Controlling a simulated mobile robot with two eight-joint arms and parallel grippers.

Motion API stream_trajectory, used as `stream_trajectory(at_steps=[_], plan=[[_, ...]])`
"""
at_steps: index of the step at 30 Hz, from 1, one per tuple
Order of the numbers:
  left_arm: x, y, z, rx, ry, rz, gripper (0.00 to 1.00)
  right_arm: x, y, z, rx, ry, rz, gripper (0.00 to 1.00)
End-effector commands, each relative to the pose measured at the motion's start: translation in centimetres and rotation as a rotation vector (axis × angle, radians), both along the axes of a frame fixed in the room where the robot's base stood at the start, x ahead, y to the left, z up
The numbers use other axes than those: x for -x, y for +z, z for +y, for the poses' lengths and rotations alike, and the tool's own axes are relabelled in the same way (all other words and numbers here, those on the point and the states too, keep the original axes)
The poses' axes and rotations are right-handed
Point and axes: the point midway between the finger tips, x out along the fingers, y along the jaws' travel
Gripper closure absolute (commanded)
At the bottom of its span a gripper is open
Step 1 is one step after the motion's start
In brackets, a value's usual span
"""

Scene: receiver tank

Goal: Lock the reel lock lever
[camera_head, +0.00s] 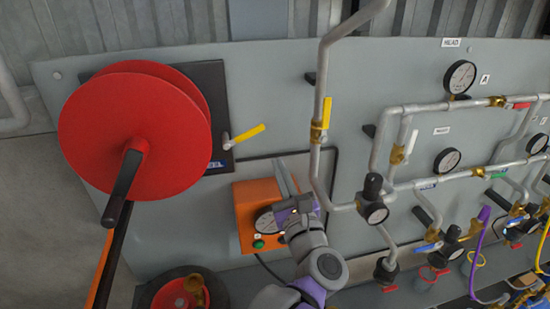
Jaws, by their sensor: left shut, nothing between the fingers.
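The reel lock lever (248,134) has a yellow handle on a grey pivot, right of the red reel (112,134). The handle points right and slightly up from its pivot. The reel is mounted before a dark backing plate (212,95) on the grey panel. My left gripper (283,172) is shut and empty, below and right of the lever and apart from it. It is in front of the orange box (244,200) and hides part of it. My right gripper is not in view.
Grey pipes with a yellow-handled valve (320,118) run right of the lever. A black crank arm (123,187) sticks out from the reel's hub. Gauges, valves and coloured hoses crowd the right side. A black wheel with a red hub (172,296) is below.

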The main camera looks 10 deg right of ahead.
Motion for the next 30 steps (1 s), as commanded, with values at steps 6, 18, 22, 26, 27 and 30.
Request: stream_trajectory(at_steps=[6,18,22,26,27,30], plan=[[4.5,-1.1,-0.4,0.001,-0.001,0.0,1.0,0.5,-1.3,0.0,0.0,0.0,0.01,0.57],[6.7,-1.4,-0.6,0.001,0.003,-0.001,1.0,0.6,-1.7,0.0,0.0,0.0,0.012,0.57],[6.7,-1.4,-0.6,0.0,0.003,-0.002,1.0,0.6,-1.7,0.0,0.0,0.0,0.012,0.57],[6.6,-1.4,-0.6,0.0,0.002,-0.002,1.0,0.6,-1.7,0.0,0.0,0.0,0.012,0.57],[6.6,-1.4,-0.6,0.0,0.002,-0.002,1.0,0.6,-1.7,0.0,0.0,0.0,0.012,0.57],[6.6,-1.4,-0.6,0.0,0.002,-0.002,1.0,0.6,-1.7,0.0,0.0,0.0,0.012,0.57]])
